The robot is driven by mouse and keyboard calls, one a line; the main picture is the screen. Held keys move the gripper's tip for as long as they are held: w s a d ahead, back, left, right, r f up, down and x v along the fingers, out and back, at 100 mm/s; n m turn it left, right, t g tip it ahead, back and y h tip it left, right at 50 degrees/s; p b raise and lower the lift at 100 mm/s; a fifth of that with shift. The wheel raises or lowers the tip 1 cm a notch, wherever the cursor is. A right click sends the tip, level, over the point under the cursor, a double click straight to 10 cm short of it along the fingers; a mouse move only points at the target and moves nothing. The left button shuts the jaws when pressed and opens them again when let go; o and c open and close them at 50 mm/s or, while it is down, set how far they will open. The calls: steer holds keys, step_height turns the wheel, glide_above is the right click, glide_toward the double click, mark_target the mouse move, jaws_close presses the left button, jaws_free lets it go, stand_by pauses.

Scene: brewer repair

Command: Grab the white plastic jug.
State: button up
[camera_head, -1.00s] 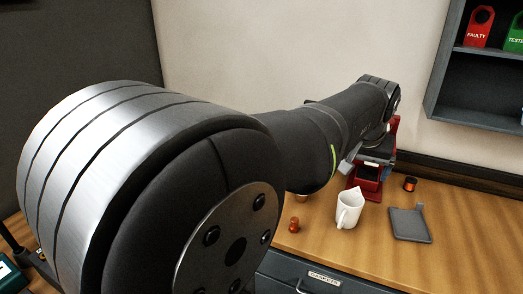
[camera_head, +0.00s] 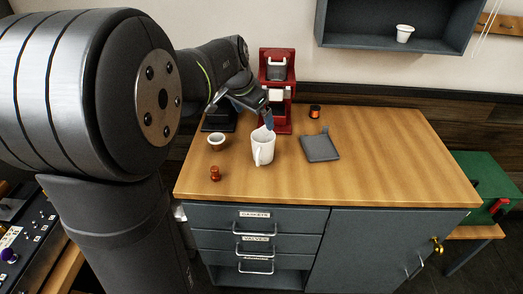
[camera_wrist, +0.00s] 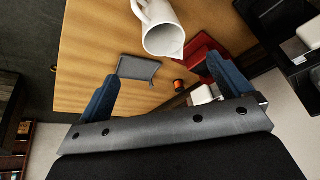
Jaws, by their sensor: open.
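The white plastic jug (camera_head: 263,148) stands upright on the wooden worktop, with its handle toward the front left. It also shows in the wrist view (camera_wrist: 160,30), at the top centre, partly cut off by the frame edge. My gripper (camera_head: 267,118) is just behind and above the jug in the head view, apart from it as far as I can tell. In the wrist view my gripper (camera_wrist: 165,82) has its two blue fingers spread wide with nothing between them touching the fingers. The jug lies beyond the fingertips.
A red brewer (camera_head: 278,75) stands behind the jug. A small cup (camera_head: 216,142) and a reddish-brown knob-like piece (camera_head: 215,173) are to the left. A grey flat tray (camera_head: 320,147) and an orange-black spool (camera_head: 315,111) are to the right. The worktop's right side is clear.

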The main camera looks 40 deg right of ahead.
glide_toward(262, 137)
steer(key=s+f, duration=0.2)
steer(key=s, duration=0.1)
steer(key=shift+w+a+x, duration=0.15)
steer(key=shift+x, duration=1)
steer(key=shift+w+a+x, duration=0.15)
steer(key=shift+x, duration=1)
steer(key=shift+f, duration=0.1)
steer(key=shift+c, duration=0.5)
steer(key=c, duration=1.3)
